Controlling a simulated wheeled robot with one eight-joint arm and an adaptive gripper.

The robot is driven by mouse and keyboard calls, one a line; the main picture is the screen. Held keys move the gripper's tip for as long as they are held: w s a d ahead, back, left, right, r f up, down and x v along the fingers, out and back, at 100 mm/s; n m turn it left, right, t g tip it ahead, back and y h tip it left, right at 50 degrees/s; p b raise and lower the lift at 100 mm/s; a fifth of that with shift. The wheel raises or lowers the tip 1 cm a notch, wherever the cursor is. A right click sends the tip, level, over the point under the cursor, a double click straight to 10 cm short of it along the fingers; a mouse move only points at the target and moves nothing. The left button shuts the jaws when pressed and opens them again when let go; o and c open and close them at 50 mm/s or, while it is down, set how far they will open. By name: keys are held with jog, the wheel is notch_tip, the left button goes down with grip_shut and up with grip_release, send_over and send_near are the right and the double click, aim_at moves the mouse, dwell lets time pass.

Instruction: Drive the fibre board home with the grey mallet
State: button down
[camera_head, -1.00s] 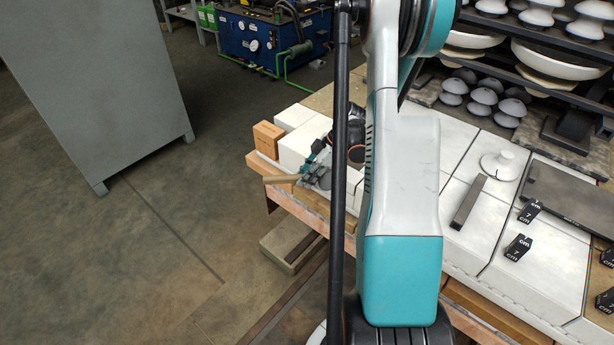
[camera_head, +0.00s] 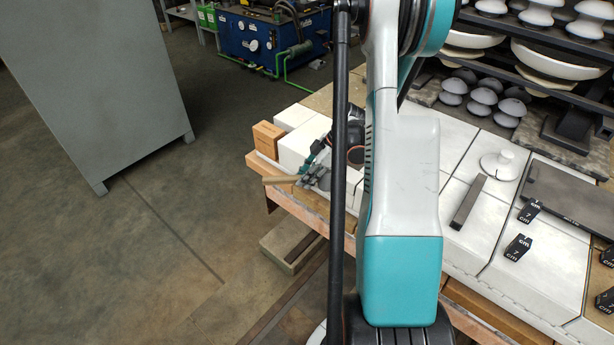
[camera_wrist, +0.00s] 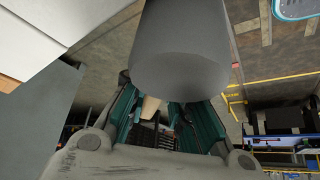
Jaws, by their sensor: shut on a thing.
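My gripper (camera_head: 316,178) is at the table's left edge in the head view, partly behind my own arm. It is shut on the grey mallet; the tan handle (camera_head: 281,180) sticks out to the left. In the wrist view the grey mallet head (camera_wrist: 180,55) fills the upper middle, close to the camera, and a piece of the tan handle (camera_wrist: 151,106) shows between the teal fingers (camera_wrist: 165,125). The mallet head is not clear in the head view. A brown block (camera_head: 267,140) stands at the table's left corner beside white blocks; I cannot tell whether it is the fibre board.
White blocks (camera_head: 296,117) cover much of the table. A dark grey bar (camera_head: 468,203), small black 7 cm blocks (camera_head: 518,246) and a dark plate (camera_head: 570,197) lie at right. Insulator racks stand behind. A grey cabinet (camera_head: 95,80) stands at left, with open floor between.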

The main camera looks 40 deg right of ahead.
notch_tip(320, 180, up, 8)
jog(key=a+p, duration=0.2)
jog(key=p, duration=0.2)
jog(key=shift+a+p, duration=0.35)
jog(key=shift+p, duration=0.05)
dwell(0.7)
